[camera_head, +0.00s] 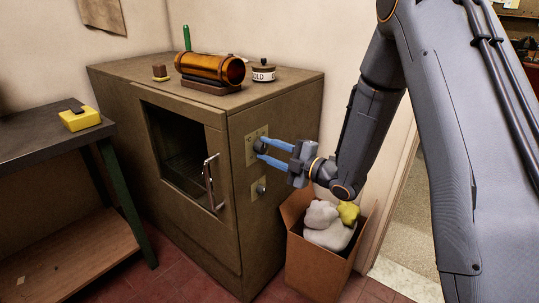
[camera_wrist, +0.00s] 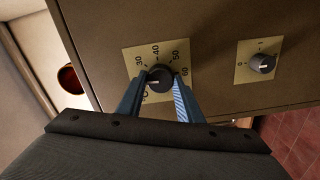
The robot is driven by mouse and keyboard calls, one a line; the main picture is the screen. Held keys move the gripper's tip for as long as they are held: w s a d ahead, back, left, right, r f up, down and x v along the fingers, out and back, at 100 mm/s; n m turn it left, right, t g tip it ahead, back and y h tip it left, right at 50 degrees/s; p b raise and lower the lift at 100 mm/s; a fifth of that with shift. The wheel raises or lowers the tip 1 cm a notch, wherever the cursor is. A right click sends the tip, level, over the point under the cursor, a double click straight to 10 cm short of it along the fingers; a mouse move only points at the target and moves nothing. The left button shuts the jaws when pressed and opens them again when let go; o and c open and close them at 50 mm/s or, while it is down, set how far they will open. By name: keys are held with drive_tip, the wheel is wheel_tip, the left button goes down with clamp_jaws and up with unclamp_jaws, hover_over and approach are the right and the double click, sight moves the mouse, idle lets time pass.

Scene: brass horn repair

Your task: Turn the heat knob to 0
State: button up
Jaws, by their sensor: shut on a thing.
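My gripper (camera_head: 260,149) has its two blue fingers on the side panel of the brown oven (camera_head: 284,115). In the wrist view the fingers (camera_wrist: 160,80) are shut on the dark round knob (camera_wrist: 160,73) of the larger pale plate, one finger on each side. That plate (camera_wrist: 131,55) shows the marks 30, 40, 50 and 60; its lower part is hidden by the fingers. A pale mark on the knob points toward the lower left in the wrist view. A smaller knob (camera_wrist: 263,64) on a second plate marked 0 and 1 stands apart from the fingers.
A cardboard box (camera_head: 318,262) of rags stands below my gripper. An amber tube (camera_head: 210,68) and a lidded pot (camera_head: 263,73) sit on the oven top. A workbench (camera_head: 40,130) stands left.

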drive_tip(key=shift+s+a+n+b, duration=0.15)
drive_tip(key=shift+n+b, duration=0.2)
drive_tip(key=shift+n, duration=0.25)
drive_tip(key=o, duration=1)
drive_tip(key=shift+o, duration=0.2)
drive_tip(key=shift+s+d, duration=0.2)
drive_tip(key=shift+d, duration=0.2)
drive_tip(key=v, duration=0.7)
drive_tip(key=shift+b, duration=0.45)
